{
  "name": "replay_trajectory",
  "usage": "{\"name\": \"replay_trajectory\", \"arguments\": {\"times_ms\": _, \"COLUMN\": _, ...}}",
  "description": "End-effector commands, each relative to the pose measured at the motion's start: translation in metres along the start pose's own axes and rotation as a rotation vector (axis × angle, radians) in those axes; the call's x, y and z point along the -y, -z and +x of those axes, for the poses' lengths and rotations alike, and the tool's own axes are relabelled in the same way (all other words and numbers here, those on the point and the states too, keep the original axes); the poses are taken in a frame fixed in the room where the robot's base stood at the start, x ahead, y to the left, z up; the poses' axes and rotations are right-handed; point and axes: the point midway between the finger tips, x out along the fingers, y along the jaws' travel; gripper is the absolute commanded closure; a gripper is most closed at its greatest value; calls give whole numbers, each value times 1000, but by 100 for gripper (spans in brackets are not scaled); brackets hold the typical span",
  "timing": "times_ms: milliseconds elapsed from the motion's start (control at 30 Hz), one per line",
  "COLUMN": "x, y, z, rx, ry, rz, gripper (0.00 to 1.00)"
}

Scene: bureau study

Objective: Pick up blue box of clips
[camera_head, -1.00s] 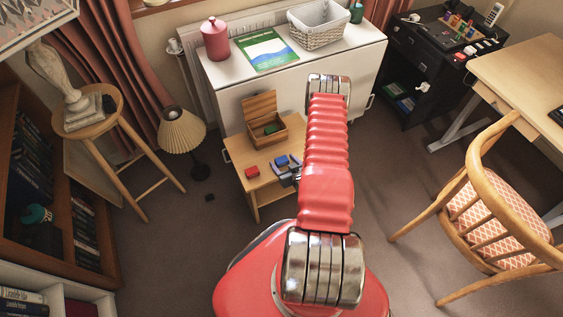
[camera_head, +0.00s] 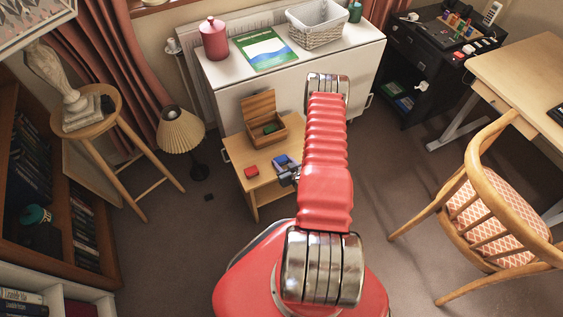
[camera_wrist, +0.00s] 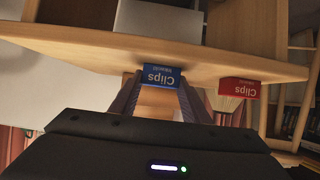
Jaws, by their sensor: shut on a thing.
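The blue box of clips (camera_wrist: 160,77) is between the two fingers of my gripper (camera_wrist: 159,84) in the wrist view, where its printed label appears upside down. My gripper is shut on it. In the head view the blue box (camera_head: 280,160) is at the right part of the small wooden table (camera_head: 257,184), and my gripper (camera_head: 289,177) reaches it, partly hidden by my arm. I cannot tell whether the box touches the tabletop.
A red box of clips (camera_head: 251,171) lies on the table to the left; it also shows in the wrist view (camera_wrist: 239,88). An open wooden box (camera_head: 259,137) with a green item (camera_head: 270,128) stands behind. A lamp (camera_head: 181,132) stands left, a chair (camera_head: 487,205) right.

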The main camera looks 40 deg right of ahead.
Motion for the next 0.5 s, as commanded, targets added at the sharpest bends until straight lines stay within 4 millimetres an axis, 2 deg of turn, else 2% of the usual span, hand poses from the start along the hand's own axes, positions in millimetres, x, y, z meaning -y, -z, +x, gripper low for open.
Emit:
{"name": "replay_trajectory", "arguments": {"times_ms": 267, "x": -1, "y": 15, "z": -7, "rx": -1, "ry": -1, "rz": -1, "gripper": 80}}
{"name": "replay_trajectory", "arguments": {"times_ms": 500, "x": -1, "y": 43, "z": -23, "rx": -2, "ry": -1, "rz": -1, "gripper": 80}}
